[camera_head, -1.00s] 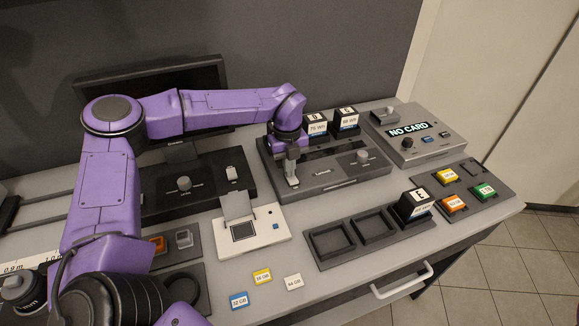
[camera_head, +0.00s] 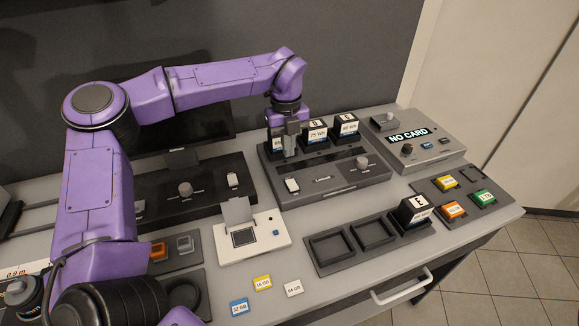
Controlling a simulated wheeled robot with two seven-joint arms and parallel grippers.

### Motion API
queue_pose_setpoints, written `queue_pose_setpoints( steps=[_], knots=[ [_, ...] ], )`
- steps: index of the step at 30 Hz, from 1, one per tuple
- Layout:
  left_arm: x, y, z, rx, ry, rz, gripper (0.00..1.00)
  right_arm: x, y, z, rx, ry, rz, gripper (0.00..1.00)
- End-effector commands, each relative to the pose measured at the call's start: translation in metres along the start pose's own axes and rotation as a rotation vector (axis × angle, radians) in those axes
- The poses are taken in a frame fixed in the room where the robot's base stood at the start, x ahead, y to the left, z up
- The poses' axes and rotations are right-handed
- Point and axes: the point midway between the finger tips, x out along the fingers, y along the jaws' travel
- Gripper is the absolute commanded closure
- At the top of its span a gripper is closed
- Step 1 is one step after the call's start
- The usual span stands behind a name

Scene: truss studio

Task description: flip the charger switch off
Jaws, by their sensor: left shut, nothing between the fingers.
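The charger (camera_head: 340,181) is a dark grey unit on the bench, with a knob on its right and labelled battery blocks (camera_head: 316,133) along its back. Its white switch (camera_head: 292,185) sits at the front left of its top and is in full view; I cannot tell which way it is set. My left gripper (camera_head: 290,154) is shut and empty, pointing down above the charger's back left, behind the switch and apart from it. It partly hides the leftmost battery block (camera_head: 276,144). My right gripper is not in view.
A black unit (camera_head: 205,199) with its own knob and white switch stands left of the charger. A white card reader (camera_head: 262,247), a tray with block E (camera_head: 414,211) and loose cards (camera_head: 262,283) lie in front. A "NO CARD" unit (camera_head: 425,150) stands right.

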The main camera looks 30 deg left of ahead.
Motion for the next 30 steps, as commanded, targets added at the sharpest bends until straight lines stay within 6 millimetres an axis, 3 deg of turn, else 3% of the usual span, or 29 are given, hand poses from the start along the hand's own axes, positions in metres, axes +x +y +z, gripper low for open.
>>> queue_pose_setpoints(
  steps=[3,9,30],
  knots=[
    [-0.021,-0.002,0.0,0.002,-0.004,-0.003,1.0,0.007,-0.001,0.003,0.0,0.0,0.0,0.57],
    [-0.04,-0.002,0.0,0.003,-0.002,-0.002,1.0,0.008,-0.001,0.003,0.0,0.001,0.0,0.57],
    [-0.042,-0.003,0.0,0.004,-0.002,-0.003,1.0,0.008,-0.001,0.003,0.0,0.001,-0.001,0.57]
  ],
)
